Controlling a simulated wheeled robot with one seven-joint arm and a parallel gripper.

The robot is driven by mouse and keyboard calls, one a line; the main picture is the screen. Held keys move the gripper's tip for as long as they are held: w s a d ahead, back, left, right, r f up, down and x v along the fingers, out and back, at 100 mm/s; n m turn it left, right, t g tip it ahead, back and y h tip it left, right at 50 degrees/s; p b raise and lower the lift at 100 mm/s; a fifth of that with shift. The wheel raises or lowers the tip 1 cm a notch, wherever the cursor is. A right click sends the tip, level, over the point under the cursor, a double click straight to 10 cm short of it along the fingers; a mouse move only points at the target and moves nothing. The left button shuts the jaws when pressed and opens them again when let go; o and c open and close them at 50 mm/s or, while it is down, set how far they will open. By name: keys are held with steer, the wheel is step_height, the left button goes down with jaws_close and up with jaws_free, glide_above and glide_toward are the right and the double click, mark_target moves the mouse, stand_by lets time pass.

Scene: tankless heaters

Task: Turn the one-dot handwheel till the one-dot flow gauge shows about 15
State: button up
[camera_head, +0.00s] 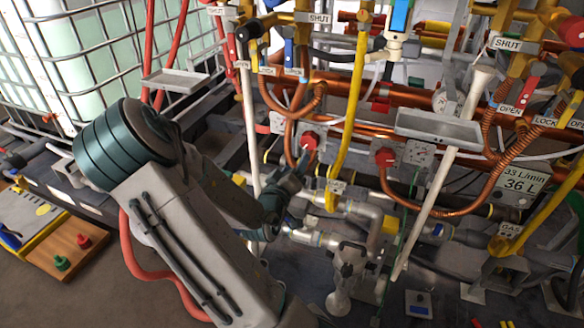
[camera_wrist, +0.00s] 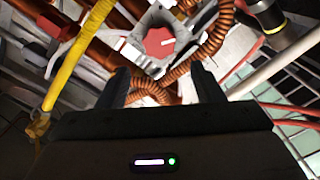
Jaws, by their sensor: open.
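A red handwheel (camera_head: 310,140) sits on a copper pipe in the middle of the head view. A second red handwheel (camera_head: 385,157) is to its right. I cannot read a dot mark on either, so I cannot tell which is the one-dot wheel. My gripper (camera_head: 302,164) is just below the first wheel. In the wrist view a red wheel face (camera_wrist: 160,42) in a pale surround lies ahead, beyond the fingertips. My gripper (camera_wrist: 163,80) is open, with nothing between its fingers. A display (camera_head: 520,182) at the right reads about 03 L/min and 36 L; its dot mark is not visible.
A yellow hose (camera_head: 355,100) hangs just right of the first wheel. White pipes (camera_head: 250,120) and grey trays (camera_head: 438,127) stand around it. Coiled copper pipe (camera_wrist: 150,90) runs below the wheel in the wrist view. A wooden board (camera_head: 68,255) lies at lower left.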

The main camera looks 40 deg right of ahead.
steer(key=p+v, duration=0.2)
steer(key=p, duration=0.6)
steer(key=shift+s+p, duration=0.2)
steer(key=shift+p, duration=0.1)
steer(key=shift+a, duration=0.1)
stand_by(0.4)
